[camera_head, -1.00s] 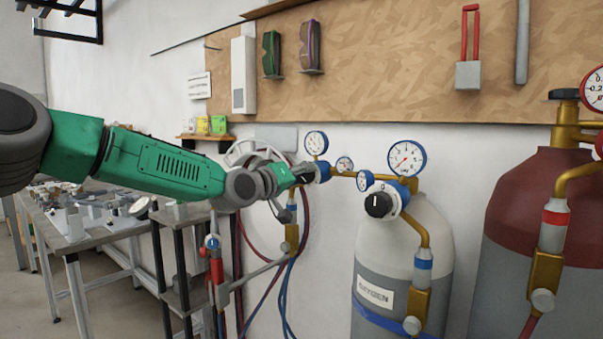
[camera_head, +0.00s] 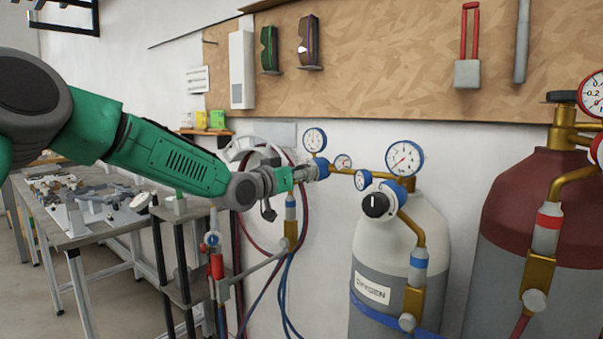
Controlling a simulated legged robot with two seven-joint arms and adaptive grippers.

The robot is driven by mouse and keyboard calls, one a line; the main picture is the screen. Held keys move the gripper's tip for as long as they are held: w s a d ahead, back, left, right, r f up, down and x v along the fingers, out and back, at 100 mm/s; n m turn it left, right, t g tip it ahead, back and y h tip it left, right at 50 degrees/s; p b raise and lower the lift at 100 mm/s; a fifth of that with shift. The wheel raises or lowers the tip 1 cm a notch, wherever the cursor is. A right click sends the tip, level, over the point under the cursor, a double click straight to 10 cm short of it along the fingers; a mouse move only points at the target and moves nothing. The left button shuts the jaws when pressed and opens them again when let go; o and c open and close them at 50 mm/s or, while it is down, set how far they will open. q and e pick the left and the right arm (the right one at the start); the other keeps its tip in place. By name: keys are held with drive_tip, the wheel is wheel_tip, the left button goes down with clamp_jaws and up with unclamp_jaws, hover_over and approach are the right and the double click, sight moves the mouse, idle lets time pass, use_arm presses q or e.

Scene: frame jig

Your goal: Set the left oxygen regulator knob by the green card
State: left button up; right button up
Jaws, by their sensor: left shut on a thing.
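The left oxygen regulator (camera_head: 322,166) shows a blue body on a brass pipe, with a white dial gauge (camera_head: 314,139) above it. My left gripper (camera_head: 312,172) is shut on its knob. The fingers cover the knob, so its pointer mark is hidden. A green card (camera_head: 217,119) stands at the right end of a small wall shelf, behind and above my left forearm. My right gripper is not in view.
A second regulator knob (camera_head: 376,205), black with a white mark, sits before the grey oxygen cylinder (camera_head: 407,235). A maroon cylinder (camera_head: 540,200) stands at right. Red and blue hoses hang below the left regulator. A cluttered metal table (camera_head: 95,235) is at left.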

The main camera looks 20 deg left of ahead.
use_arm(q)
drive_tip(key=shift+f, duration=0.6)
drive_tip(key=o, duration=1.1)
drive_tip(key=shift+o, duration=0.2)
drive_tip(key=shift+r, duration=0.35)
drive_tip(key=v, duration=1.1)
drive_tip(key=shift+s+a+f, duration=0.15)
drive_tip(key=shift+s+a, duration=0.1)
drive_tip(key=shift+s, duration=0.1)
drive_tip(key=shift+f, duration=0.1)
